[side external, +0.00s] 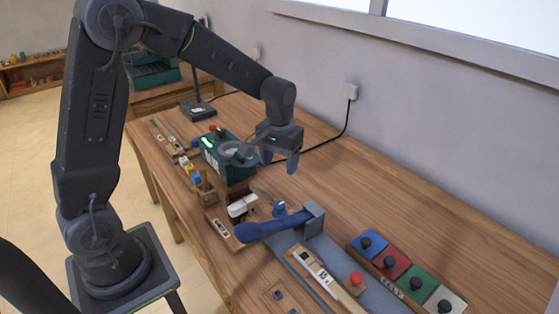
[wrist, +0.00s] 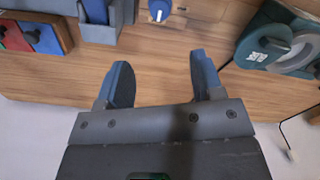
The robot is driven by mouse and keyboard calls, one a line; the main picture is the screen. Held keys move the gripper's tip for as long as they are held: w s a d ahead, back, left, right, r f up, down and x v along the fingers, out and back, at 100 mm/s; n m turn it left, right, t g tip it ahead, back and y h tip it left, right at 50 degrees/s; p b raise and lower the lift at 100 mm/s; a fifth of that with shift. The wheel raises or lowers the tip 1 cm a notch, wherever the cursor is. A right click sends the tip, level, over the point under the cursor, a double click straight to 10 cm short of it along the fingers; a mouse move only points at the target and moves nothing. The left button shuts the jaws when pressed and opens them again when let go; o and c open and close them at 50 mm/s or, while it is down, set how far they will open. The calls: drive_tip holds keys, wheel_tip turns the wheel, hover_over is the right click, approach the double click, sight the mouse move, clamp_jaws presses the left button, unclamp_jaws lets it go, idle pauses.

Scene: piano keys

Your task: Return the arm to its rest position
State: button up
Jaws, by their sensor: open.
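My gripper (side external: 279,160) hangs from my dark grey arm above the wooden bench in the side external view. Its two blue fingers are spread apart and nothing is between them. In the wrist view my gripper (wrist: 160,82) is also open and empty, with bare bench wood between and beyond the fingers. In the side external view it is just right of a dark green device (side external: 230,172) with a round grey top. My arm is bent, reaching out over the bench from its stand at left.
The bench (side external: 385,215) is crowded: a blue handle (side external: 275,226), colored blocks with black knobs (side external: 368,243), a red button (side external: 356,279) and a small blue knob (side external: 279,208). A lamp base (side external: 197,109) stands farther back. A wall with a cabled outlet (side external: 351,90) runs behind.

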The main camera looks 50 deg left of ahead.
drive_tip(key=s+d+r+m+t, duration=0.2)
drive_tip(key=s+r, duration=0.4)
drive_tip(key=s, duration=0.4)
drive_tip(key=s+d+r+m+t, duration=0.2)
drive_tip(key=s+r, duration=0.4)
drive_tip(key=s, duration=0.4)
drive_tip(key=shift+d+r+t, duration=0.35)
drive_tip(key=shift+d+t, duration=0.2)
drive_tip(key=shift+t, duration=0.25)
